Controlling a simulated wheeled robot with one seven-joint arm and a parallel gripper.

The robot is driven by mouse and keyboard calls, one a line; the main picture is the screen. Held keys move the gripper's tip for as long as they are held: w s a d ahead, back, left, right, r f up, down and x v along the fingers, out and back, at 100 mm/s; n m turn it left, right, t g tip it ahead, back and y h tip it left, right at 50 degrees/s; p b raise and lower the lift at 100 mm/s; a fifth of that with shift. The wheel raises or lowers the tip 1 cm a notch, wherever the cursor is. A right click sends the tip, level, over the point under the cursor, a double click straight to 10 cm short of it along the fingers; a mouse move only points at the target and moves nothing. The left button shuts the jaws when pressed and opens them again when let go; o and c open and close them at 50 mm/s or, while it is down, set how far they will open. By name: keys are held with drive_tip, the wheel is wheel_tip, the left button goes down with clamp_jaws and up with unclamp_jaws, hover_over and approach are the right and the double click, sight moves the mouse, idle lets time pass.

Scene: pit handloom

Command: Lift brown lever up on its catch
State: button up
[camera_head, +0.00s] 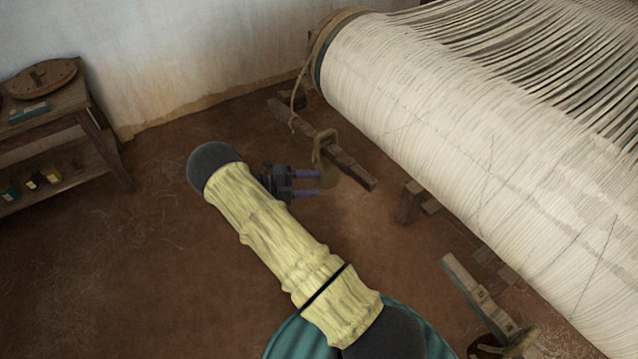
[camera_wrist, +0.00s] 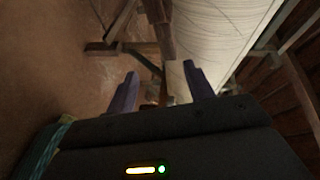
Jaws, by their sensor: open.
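A brown wooden bar (camera_head: 350,168), which looks like the lever, lies low and slanting beside the loom's left end. A tan hooped piece (camera_head: 325,140) stands up from it; I cannot tell whether this is the catch. My gripper (camera_head: 320,183) is open, its two purple fingers pointing right, just left of the bar's near part. In the wrist view my gripper (camera_wrist: 160,72) shows its fingers apart, with a narrow brown wooden piece (camera_wrist: 163,88) seen between them. Contact cannot be made out, and nothing is visibly held.
The large roll of pale warp threads (camera_head: 430,120) fills the right side. A short wooden block (camera_head: 409,201) and a pale slanted wooden arm (camera_head: 475,290) stand beneath it. A wooden side table (camera_head: 95,125) is at the far left. The floor (camera_head: 120,260) at left is clear.

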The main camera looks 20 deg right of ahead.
drive_tip(key=shift+s+r+m, duration=0.15)
drive_tip(key=shift+m, duration=0.15)
drive_tip(key=c, duration=0.7)
drive_tip(key=shift+s+d+r+m+y, duration=0.15)
drive_tip(key=shift+s+r+m+y, duration=0.1)
drive_tip(key=shift+m+y, duration=0.2)
drive_tip(key=c, duration=0.4)
drive_tip(key=s+r+m+y, duration=0.1)
drive_tip(key=m+y, duration=0.1)
drive_tip(key=m, duration=0.1)
drive_tip(key=s+r+m+y, duration=0.1)
drive_tip(key=s+m, duration=0.1)
drive_tip(key=m, duration=0.1)
drive_tip(key=s+a+r+m+y, duration=0.1)
drive_tip(key=s+m+y, duration=0.1)
drive_tip(key=m, duration=0.1)
drive_tip(key=shift+s+a+r+g+y, duration=0.1)
drive_tip(key=shift+r+g+y, duration=0.2)
drive_tip(key=shift+y, duration=0.05)
clamp_jaws()
drive_tip(key=s+a+r+m+t+y, duration=0.3)
drive_tip(key=s+r+m, duration=0.3)
drive_tip(key=m, duration=0.6)
drive_tip(key=s+a+r+m+t+y, duration=0.4)
drive_tip(key=s+a+r+m+y, duration=0.1)
drive_tip(key=m, duration=0.7)
drive_tip(key=s+r+y, duration=0.1)
drive_tip(key=s, duration=0.1)
drive_tip(key=shift+s+a+r+m, duration=0.35)
drive_tip(key=shift+s, duration=0.05)
